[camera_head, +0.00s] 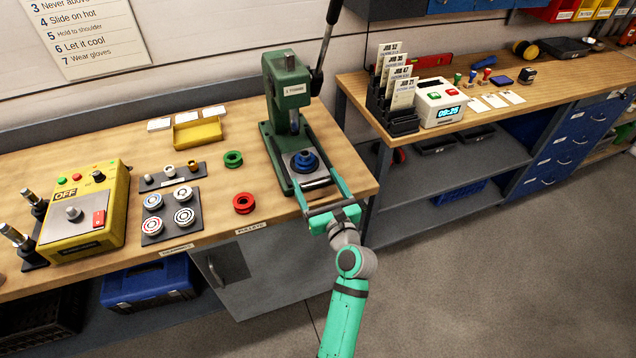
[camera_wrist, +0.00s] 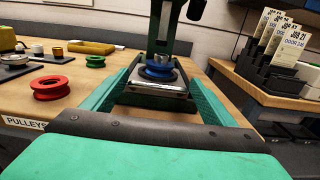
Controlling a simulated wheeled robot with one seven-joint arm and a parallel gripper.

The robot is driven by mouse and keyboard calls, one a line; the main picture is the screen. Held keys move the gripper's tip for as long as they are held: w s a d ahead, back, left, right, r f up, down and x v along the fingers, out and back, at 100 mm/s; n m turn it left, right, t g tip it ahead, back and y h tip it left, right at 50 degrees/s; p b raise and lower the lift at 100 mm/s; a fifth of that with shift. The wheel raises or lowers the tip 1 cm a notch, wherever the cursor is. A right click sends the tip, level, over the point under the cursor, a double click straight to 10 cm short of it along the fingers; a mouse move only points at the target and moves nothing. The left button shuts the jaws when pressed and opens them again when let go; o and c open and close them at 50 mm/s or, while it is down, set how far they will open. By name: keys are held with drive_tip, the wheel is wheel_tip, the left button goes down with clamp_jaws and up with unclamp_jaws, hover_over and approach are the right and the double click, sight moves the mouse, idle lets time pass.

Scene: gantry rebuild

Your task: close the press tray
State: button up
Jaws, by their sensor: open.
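The dark green press (camera_head: 287,95) stands at the right end of the left bench. Its metal tray (camera_head: 318,182) lies on the base in front of the column, with a blue pulley (camera_head: 304,160) on a dark round seat. In the wrist view the tray (camera_wrist: 150,101) is in the middle, with the blue pulley (camera_wrist: 158,72) on it. The pulley sits forward of the press column. My teal gripper (camera_head: 313,174) is at the front of the press. Its open fingers lie on either side of the tray. Whether they touch it I cannot tell.
A red pulley (camera_head: 243,203) and a green pulley (camera_head: 233,159) lie left of the press. A yellow control box (camera_head: 86,212) stands further left. The press lever (camera_head: 328,45) rises at the back right. A second bench (camera_head: 540,85) with card racks stands right, across a gap.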

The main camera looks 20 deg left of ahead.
sight(309, 166)
drive_tip(key=c, duration=1.3)
drive_tip(key=x, duration=0.9)
drive_tip(key=shift+w+d, duration=0.1)
drive_tip(key=shift+w, duration=0.2)
drive_tip(key=o, duration=1.3)
drive_tip(key=shift+s, duration=0.15)
